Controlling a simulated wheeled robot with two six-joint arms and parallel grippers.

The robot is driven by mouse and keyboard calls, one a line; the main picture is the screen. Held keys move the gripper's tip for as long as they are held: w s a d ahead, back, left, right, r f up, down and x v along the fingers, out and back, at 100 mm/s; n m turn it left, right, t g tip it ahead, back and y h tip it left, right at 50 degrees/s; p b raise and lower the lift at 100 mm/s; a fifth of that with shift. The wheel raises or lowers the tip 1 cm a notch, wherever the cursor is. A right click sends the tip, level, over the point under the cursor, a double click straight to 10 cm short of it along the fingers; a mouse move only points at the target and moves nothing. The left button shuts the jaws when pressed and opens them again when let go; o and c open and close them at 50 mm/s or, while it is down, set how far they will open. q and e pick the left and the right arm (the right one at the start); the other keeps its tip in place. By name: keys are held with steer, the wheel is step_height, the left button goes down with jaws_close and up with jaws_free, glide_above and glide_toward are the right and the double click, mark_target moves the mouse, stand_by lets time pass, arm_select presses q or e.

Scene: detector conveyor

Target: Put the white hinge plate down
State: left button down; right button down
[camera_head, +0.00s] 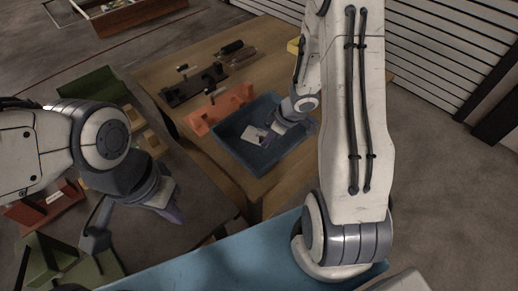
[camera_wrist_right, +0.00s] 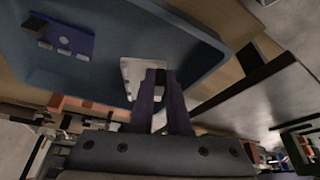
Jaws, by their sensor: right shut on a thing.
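The white hinge plate (camera_head: 252,133) is in the blue tray area in the head view, at the tip of my right gripper (camera_head: 272,139). In the right wrist view the plate (camera_wrist_right: 131,72) sits between the dark purple fingertips of my right gripper (camera_wrist_right: 157,80), which is shut on it. The blue tray (camera_head: 228,152) stands on the wooden table; its floor (camera_wrist_right: 105,25) is behind the plate in the wrist view. I cannot tell whether the plate touches the floor. My left gripper (camera_head: 170,208) is away over the darker table at left; its jaw opening is unclear.
A blue part with pale spots (camera_wrist_right: 60,37) lies in the tray. An orange holder (camera_head: 217,108) stands beside the tray, with a dark rack (camera_head: 193,86) beyond it. Green bins (camera_head: 92,86) and a red bin (camera_head: 42,208) are at left.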

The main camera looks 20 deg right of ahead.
mark_target(260, 137)
steer(key=shift+w+a+f, duration=1)
steer(key=shift+w+a, duration=0.1)
steer(key=shift+a, duration=0.1)
step_height(260, 137, down, 4)
steer(key=b, duration=0.3)
steer(key=c, duration=1.3)
jaws_free()
steer(key=shift+f, duration=0.2)
steer(key=o, duration=0.4)
steer(key=shift+r, duration=0.15)
